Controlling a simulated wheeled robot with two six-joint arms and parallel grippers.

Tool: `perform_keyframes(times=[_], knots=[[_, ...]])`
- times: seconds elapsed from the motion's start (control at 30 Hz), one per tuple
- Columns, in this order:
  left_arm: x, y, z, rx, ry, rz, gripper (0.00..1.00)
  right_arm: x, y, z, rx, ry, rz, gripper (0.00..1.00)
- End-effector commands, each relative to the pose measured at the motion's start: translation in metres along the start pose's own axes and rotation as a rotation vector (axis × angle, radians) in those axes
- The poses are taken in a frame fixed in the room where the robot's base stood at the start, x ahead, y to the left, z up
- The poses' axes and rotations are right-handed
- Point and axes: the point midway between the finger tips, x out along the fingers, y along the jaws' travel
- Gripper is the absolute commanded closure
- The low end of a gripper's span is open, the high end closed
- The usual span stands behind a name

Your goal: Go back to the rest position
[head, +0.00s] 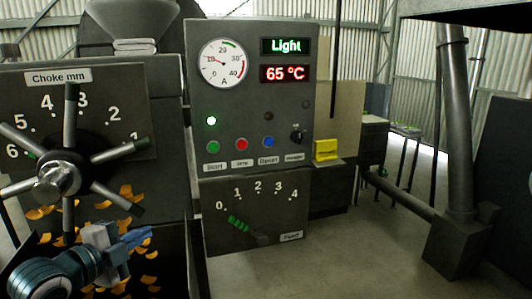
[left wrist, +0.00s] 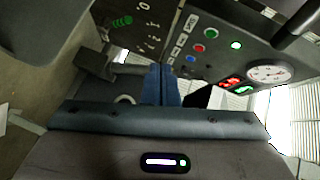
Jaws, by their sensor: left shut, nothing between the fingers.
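My left gripper (head: 142,236) is low at the left in the head view, in front of the dark machine below the choke handwheel (head: 58,178). Its blue fingers are together and empty. They also show in the left wrist view (left wrist: 160,85), pointing away from the camera with nothing between them. The gripper appears apart from the handwheel and the feed lever (head: 240,226), though its exact distance is hard to tell. My right gripper is in neither view.
The control panel (head: 250,110) has a gauge (head: 222,63), a "Light" display (head: 286,46), a 65 °C display (head: 284,73) and several buttons. Orange flakes (head: 125,190) lie around the handwheel. A yellow box (head: 326,150) sits right of the panel. Open floor (head: 340,250) lies at the lower right.

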Motion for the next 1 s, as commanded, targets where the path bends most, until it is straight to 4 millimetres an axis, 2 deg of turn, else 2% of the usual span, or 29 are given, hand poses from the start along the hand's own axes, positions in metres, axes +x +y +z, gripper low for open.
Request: perform_keyframes(times=[0.03,0.17,0.27,0.37,0.4,0.5,0.6,0.8,1.0], knots=[[0.000,0.017,0.001,-0.045,-0.016,0.028,1.00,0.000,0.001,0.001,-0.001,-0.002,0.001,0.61],[-0.003,0.064,0.006,-0.183,-0.080,0.105,1.00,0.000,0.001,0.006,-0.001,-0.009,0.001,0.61],[-0.011,0.113,0.009,-0.329,-0.158,0.180,1.00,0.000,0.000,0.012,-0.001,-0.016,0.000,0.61],[-0.029,0.175,0.011,-0.518,-0.279,0.268,1.00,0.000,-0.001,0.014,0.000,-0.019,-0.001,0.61],[-0.039,0.200,0.011,-0.597,-0.338,0.300,1.00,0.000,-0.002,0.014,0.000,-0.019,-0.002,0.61],[-0.070,0.257,0.009,-0.789,-0.499,0.367,1.00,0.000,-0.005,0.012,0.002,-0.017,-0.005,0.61],[-0.103,0.302,0.005,-0.946,-0.656,0.407,1.00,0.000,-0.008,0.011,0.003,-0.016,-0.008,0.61],[-0.159,0.359,-0.006,-1.162,-0.916,0.434,1.00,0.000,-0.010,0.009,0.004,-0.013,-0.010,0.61],[-0.210,0.396,-0.019,-1.308,-1.142,0.426,1.00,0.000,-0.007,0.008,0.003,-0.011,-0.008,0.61]])
